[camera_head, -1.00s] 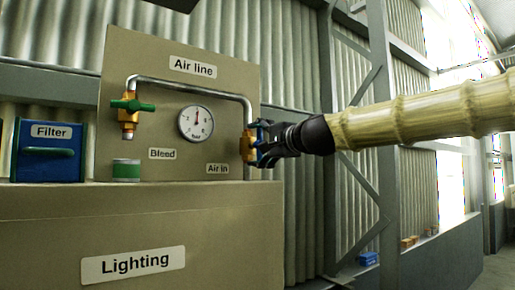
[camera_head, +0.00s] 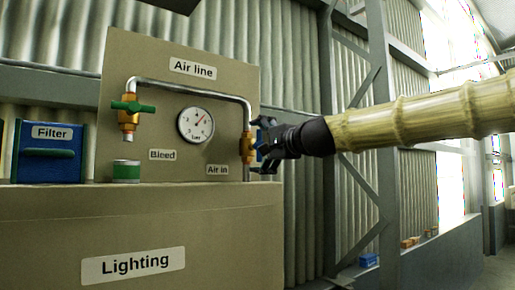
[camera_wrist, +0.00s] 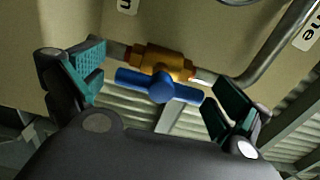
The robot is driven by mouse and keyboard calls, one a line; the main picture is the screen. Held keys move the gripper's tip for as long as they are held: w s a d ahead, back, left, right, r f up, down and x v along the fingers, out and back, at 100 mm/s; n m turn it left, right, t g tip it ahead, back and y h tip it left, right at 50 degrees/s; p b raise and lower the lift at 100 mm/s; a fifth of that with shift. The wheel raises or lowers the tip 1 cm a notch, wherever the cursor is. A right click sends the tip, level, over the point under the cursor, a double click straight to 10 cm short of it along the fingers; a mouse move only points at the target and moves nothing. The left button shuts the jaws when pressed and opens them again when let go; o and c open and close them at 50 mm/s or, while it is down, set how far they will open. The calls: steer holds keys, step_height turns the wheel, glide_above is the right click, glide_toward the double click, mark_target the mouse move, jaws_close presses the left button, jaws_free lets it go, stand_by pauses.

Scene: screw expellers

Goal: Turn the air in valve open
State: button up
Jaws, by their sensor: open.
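The air in valve has a brass body (camera_head: 247,146) on the pipe at the right edge of the panel, by the "Air in" label (camera_head: 217,169). Its blue handle (camera_wrist: 160,86) shows clearly in the wrist view and lies roughly parallel to the pipe, across the front of the brass body (camera_wrist: 160,62). My gripper (camera_head: 263,147) is at the valve, coming from the right. In the wrist view my gripper (camera_wrist: 160,90) is open, with one teal-padded finger beyond each end of the handle and visible gaps between.
The pressure gauge (camera_head: 196,125) has its needle pointing to the upper right. The green-handled bleed valve (camera_head: 131,108) is at the left, with its handle across the pipe, above a green can (camera_head: 126,171). A blue filter box (camera_head: 48,152) stands further left.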

steer(key=v, duration=0.7)
steer(key=shift+s, duration=0.25)
steer(key=shift+d, duration=0.15)
